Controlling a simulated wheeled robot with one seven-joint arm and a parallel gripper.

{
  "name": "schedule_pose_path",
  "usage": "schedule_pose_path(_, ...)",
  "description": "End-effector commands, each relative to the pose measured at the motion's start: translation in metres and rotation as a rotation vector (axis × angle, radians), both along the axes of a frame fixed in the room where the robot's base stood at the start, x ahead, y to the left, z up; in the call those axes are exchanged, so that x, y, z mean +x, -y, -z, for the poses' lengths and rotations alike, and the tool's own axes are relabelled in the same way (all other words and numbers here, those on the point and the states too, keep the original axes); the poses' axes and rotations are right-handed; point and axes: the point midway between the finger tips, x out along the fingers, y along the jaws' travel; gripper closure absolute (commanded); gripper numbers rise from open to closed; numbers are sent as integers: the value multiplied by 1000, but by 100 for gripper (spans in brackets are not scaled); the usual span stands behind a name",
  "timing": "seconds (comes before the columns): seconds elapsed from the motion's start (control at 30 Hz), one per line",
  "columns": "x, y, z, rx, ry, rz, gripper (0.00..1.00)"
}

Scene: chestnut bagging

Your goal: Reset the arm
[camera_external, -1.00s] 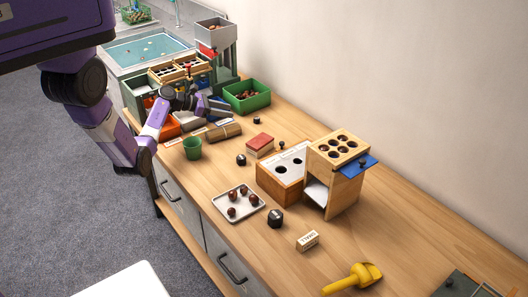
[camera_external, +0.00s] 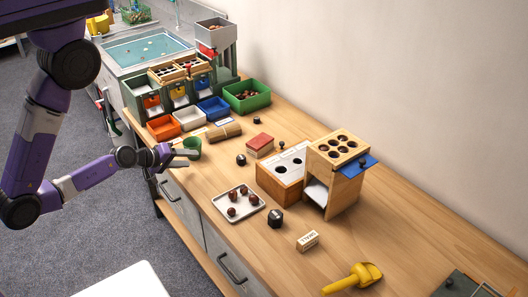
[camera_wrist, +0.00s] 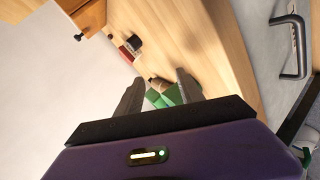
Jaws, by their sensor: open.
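My gripper (camera_external: 189,153) is at the left edge of the wooden counter (camera_external: 420,220), close to the green cup (camera_external: 192,144). In the wrist view my gripper (camera_wrist: 156,82) shows its two dark fingers apart with nothing held between them. A green shape (camera_wrist: 172,96) shows beyond and between the fingers. I cannot tell from these views whether a finger touches the cup. My arm reaches in from the left, bent low beside the counter.
A white tray (camera_external: 218,201) with several chestnuts lies near the front edge. Orange (camera_external: 163,133), white (camera_external: 191,124) and blue bins stand below the sorting machine, beside a green crate (camera_external: 264,98). A wooden holed stand (camera_external: 345,195) and a yellow scoop (camera_external: 352,279) are at right.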

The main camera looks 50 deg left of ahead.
Motion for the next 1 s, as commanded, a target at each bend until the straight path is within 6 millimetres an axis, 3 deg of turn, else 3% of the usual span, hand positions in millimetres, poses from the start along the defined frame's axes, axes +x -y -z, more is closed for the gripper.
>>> schedule_pose_path(0.03, -20, 8, 4, 104, -9, 40, 55)
schedule_pose_path(0.17, -57, 23, -13, 388, 7, 150, 55)
schedule_pose_path(0.4, -107, 56, -66, 844, 93, 365, 55)
schedule_pose_path(0.63, -125, 76, -100, 1055, 167, 469, 55)
schedule_pose_path(1.0, -127, 78, -105, 1076, 175, 479, 55)
